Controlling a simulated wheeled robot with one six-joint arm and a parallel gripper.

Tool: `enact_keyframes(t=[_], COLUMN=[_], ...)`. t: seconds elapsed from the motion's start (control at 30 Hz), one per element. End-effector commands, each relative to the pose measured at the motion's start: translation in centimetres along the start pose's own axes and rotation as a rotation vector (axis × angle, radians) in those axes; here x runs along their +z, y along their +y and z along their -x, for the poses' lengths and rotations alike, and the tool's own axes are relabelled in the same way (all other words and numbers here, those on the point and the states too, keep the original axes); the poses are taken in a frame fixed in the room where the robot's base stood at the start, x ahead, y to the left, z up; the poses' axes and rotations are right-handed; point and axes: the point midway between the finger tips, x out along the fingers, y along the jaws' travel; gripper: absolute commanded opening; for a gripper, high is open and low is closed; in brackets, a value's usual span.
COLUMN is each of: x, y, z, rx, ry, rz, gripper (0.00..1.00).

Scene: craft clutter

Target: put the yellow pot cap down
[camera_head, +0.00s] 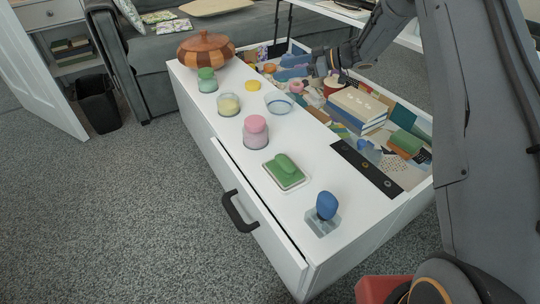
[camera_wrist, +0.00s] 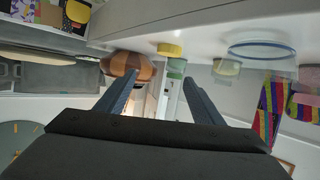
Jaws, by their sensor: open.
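The yellow pot cap (camera_head: 252,85) lies flat on the white top, beside the edge of the open compartment. It also shows in the wrist view (camera_wrist: 169,49), apart from my fingers. My gripper (camera_head: 318,68) is over the cluttered compartment, to the right of the cap. In the wrist view its two fingers (camera_wrist: 163,88) are spread with nothing held between them. A glass pot with pale yellow contents (camera_head: 228,105) stands left of and nearer than the cap, with no cap on it.
Around the cap stand a green-capped pot (camera_head: 207,80), a striped wooden pot (camera_head: 205,50), a clear glass dish (camera_head: 279,104) and a pink-capped pot (camera_head: 255,132). Books (camera_head: 357,108) and craft items fill the compartment. A green block on a tray (camera_head: 284,172) and a blue-knobbed item (camera_head: 326,207) stand nearer.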

Motion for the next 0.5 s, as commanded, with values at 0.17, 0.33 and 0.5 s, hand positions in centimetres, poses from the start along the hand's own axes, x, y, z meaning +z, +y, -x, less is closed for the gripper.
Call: enact_keyframes(t=[0.17,0.33,0.5], x=[-7.2,-12.7,-15.8], y=[0.8,0.1,-3.0], z=[-2.7,-3.7,-3.2], rx=[0.196,0.403,0.568], ry=[-0.015,-0.067,-0.158], rz=[0.04,0.027,-0.033], gripper=[0.61,0.61,0.61])
